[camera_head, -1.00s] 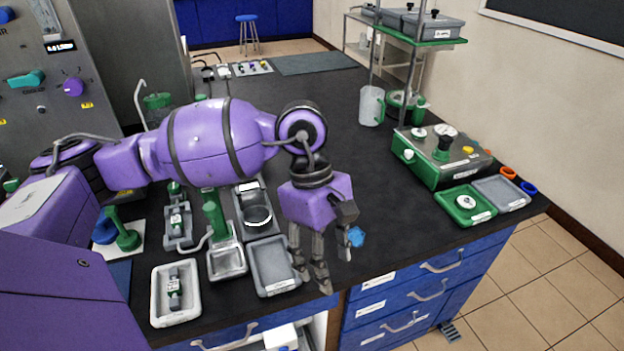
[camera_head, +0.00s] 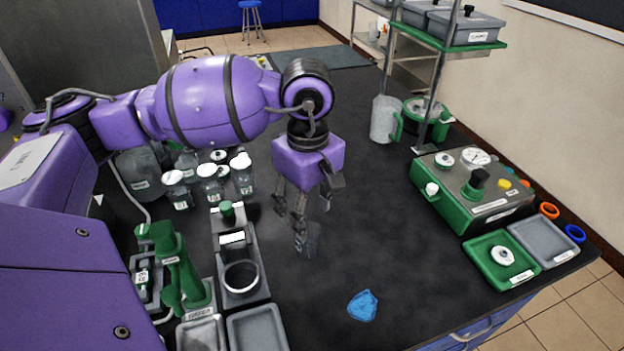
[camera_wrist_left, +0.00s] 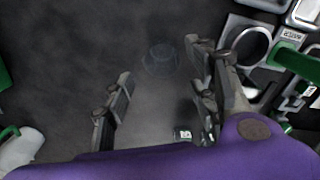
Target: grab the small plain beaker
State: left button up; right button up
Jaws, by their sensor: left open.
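A small, clear, faint beaker (camera_head: 314,240) appears to stand on the black bench just beside my left fingertips in the head view. It is hard to make out there. In the left wrist view a faint, see-through round outline (camera_wrist_left: 160,58) lies ahead of the fingers, between their lines, and looks like the same beaker. My left gripper (camera_head: 302,212) points down above the bench with its fingers apart and nothing between them. It also shows open in the left wrist view (camera_wrist_left: 160,100). I cannot tell how far its tips are from the beaker. My right gripper is not in view.
White-capped bottles (camera_head: 209,184) and a green-topped device (camera_head: 241,276) stand left of the gripper. A blue lump (camera_head: 363,305) lies in front. A jug (camera_head: 384,118) and a green control box (camera_head: 472,190) are right. The bench between is clear.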

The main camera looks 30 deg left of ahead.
aim_at(309, 228)
pick_arm(q)
notch_tip(309, 228, down, 6)
jog(key=shift+r+p, duration=0.1)
jog(key=shift+p, duration=0.35)
jog(key=c, duration=1.2)
